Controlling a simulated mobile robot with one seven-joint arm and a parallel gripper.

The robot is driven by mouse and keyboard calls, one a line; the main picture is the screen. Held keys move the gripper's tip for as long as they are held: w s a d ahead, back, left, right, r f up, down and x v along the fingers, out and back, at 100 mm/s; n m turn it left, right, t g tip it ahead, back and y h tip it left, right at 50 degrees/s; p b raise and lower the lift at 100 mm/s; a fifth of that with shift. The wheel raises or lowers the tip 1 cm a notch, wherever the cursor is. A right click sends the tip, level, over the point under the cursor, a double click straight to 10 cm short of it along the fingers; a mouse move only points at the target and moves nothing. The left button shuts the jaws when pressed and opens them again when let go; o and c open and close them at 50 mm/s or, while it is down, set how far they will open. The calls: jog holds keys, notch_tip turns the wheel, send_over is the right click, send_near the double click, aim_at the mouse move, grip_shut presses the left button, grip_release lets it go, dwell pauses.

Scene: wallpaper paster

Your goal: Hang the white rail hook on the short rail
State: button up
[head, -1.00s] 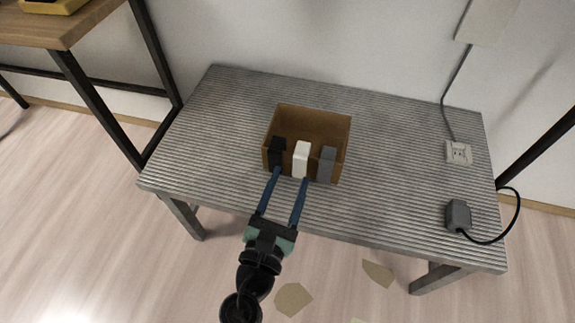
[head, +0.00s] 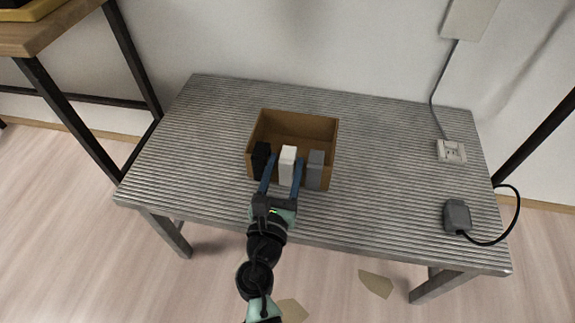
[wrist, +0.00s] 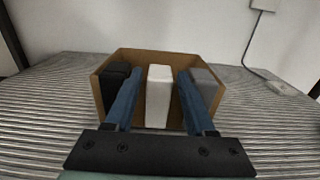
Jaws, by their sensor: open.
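The white rail hook (head: 287,163) hangs on the near wall of a brown open box (head: 254,137), between a black hook (head: 261,160) on its left and a grey hook (head: 315,170) on its right. My gripper (head: 284,168) is open, with its two long blue fingers on either side of the white hook. In the wrist view the white hook (wrist: 158,95) stands upright between the fingers, with a visible gap on each side. The fingers pass close to the black and grey hooks; contact there is unclear. The short rail is not recognisable in these views.
The box stands on a ridged grey bench (head: 380,150) with free room around it. A white socket (head: 451,151) and a grey plug block (head: 457,215) with a black cable are at the right. A wooden table (head: 50,30) stands at the upper left.

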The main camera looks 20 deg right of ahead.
jog(key=shift+x, duration=1.5)
jog(key=shift+c, duration=0.3)
grip_shut()
jog(key=shift+r, duration=0.1)
